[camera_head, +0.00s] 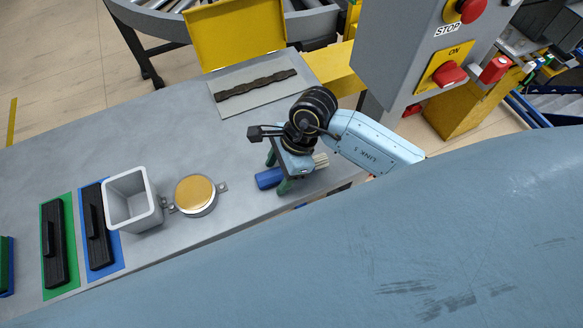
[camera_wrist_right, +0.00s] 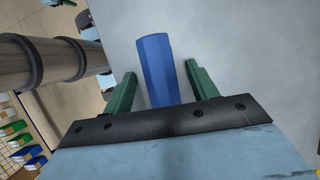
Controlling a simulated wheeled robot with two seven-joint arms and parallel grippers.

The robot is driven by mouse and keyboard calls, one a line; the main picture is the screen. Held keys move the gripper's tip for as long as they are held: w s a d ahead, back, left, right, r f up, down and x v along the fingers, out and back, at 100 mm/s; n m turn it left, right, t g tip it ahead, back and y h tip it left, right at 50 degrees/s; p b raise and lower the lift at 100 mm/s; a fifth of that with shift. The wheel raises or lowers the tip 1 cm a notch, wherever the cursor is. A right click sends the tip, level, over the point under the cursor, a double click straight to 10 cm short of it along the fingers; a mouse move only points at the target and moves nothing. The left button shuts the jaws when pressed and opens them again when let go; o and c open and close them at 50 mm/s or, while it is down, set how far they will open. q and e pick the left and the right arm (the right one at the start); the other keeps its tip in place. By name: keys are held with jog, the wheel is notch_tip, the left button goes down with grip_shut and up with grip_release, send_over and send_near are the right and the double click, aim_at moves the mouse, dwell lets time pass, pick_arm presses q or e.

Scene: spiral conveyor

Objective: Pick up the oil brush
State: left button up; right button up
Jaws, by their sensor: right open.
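The oil brush (camera_head: 268,178) lies on the grey table near its front edge, with a blue handle and pale bristles to the right. My right gripper (camera_head: 278,172) is over it and hides its middle. In the right wrist view, the blue handle (camera_wrist_right: 158,68) lies between the two green fingers of the right gripper (camera_wrist_right: 160,74), with gaps on both sides. The right gripper is open. My left gripper is not in view.
A square grey container (camera_head: 131,200) and a round gold-topped item (camera_head: 195,193) stand to the left on the table (camera_head: 110,130). Black-handled blocks on green and blue pads lie further left. A dark bar (camera_head: 255,86) lies behind. A control box (camera_head: 405,45) stands at the right.

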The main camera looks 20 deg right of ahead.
jog(key=shift+f, duration=0.2)
jog(key=c, duration=1.1)
notch_tip(320, 180, up, 10)
jog(key=shift+r, duration=0.25)
